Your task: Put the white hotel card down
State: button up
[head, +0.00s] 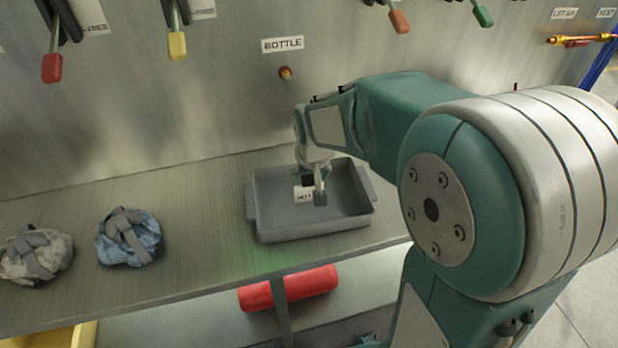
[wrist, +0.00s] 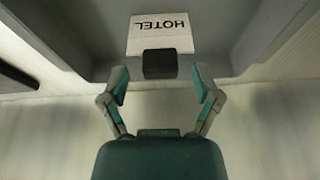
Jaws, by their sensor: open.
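The white hotel card (wrist: 160,36) shows in the wrist view with "HOTEL" printed on it, upside down there, and a black block (wrist: 159,64) at its lower edge. It lies at the grey tray (head: 265,215) in the head view, where part of the white card (head: 303,195) shows beside my fingers. My gripper (wrist: 160,84) is open, with its two fingers apart on either side below the black block. No finger visibly touches the card or block. In the head view my gripper (head: 313,190) is over the tray, and my arm comes in from the right.
Two crumpled sling bags, one blue (head: 128,237) and one grey (head: 36,256), lie on the metal shelf left of the tray. A red cylinder (head: 290,288) lies on the lower shelf. A wall with a "BOTTLE" label (head: 283,44) and a peg (head: 286,73) stands behind.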

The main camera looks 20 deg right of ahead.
jog(key=v, duration=1.1)
jog(key=s+n+t, duration=0.1)
jog(key=s+t, duration=0.1)
jog(key=s, duration=1.5)
jog(key=shift+s+d+f, duration=0.2)
jog(key=shift+s+d, duration=0.05)
